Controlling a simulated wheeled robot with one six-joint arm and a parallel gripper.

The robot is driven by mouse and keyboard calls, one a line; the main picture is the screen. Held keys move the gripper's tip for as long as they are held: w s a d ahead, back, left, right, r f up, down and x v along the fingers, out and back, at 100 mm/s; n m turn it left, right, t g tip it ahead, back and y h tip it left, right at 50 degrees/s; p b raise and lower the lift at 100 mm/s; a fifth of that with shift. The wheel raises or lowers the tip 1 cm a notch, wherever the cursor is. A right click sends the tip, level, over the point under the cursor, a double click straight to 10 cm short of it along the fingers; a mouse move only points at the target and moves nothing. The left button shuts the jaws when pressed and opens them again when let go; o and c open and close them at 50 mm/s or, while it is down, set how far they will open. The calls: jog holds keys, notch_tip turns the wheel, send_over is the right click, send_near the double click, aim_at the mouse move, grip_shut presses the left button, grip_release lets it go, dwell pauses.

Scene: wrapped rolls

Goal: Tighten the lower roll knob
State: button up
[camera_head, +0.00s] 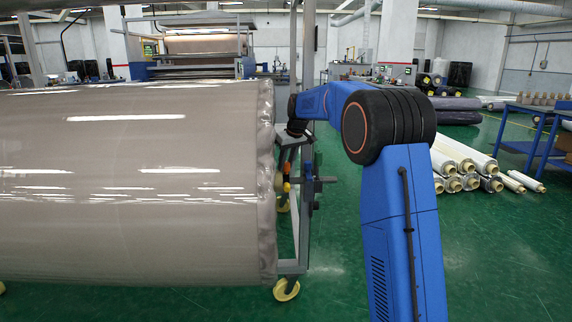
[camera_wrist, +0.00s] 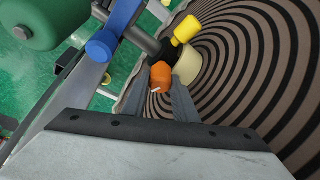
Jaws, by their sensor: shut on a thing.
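The large wrapped roll (camera_head: 130,185) fills the left of the head view. Its end face, with dark spiral layers (camera_wrist: 265,60), fills the right of the wrist view. An orange knob (camera_wrist: 161,75) sits between the fingertips of my gripper (camera_wrist: 165,88), which is shut on it. A yellow knob (camera_wrist: 186,29) is just beyond, on a dark fitting near the roll's core. In the head view my gripper is at the roll's right end, small and partly hidden; orange and yellow parts show there, too small to tell apart surely.
A grey stand frame (camera_head: 305,120) with yellow casters (camera_head: 287,290) rises beside the roll's end. A blue part (camera_wrist: 101,46) and a green rounded part (camera_wrist: 42,22) are close at left in the wrist view. Several rolls (camera_head: 470,165) lie at right, near a blue table (camera_head: 530,118).

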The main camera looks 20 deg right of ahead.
jog(key=o, duration=1)
jog(key=shift+o, duration=0.2)
jog(key=shift+r, duration=0.1)
jog(key=v, duration=1.7)
jog(key=shift+s, duration=0.15)
jog(key=shift+o, duration=0.2)
